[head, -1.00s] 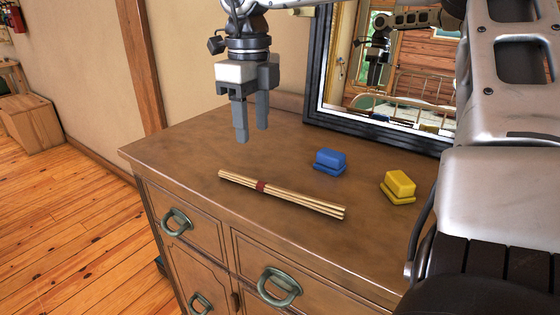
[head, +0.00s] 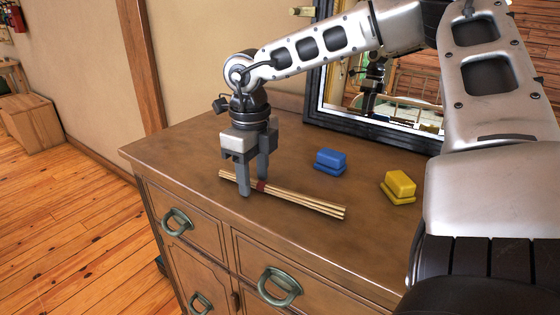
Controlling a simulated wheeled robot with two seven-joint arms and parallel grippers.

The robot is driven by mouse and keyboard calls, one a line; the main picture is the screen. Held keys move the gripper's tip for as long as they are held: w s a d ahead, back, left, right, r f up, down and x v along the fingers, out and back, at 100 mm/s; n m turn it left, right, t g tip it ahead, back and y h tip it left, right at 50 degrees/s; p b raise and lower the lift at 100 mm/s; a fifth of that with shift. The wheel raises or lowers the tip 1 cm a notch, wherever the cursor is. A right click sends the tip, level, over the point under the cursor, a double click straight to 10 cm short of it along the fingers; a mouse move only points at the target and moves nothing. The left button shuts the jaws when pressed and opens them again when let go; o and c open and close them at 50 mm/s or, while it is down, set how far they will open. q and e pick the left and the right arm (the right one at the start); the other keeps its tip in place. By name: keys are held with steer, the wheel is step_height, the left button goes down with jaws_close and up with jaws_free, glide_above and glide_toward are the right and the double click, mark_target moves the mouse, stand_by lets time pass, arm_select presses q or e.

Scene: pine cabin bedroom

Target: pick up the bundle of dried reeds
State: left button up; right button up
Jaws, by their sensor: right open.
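The bundle of dried reeds (head: 305,200) lies flat on top of the wooden dresser (head: 190,155), tied near its middle with a dark red band. My right gripper (head: 254,187) points down over the band end of the bundle. Its two fingers are apart, one on the near side and one toward the far side, with the reeds passing between them. The fingers hide a short part of the bundle left of the band. My left gripper does not show.
A blue block-like item (head: 330,161) and a yellow one (head: 398,187) sit on the dresser right of the bundle. A dark-framed mirror (head: 385,130) stands at the back. The dresser top's left part is clear.

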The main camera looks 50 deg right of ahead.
steer(key=shift+c, duration=0.3)
jaws_close()
steer(key=shift+r, duration=0.1)
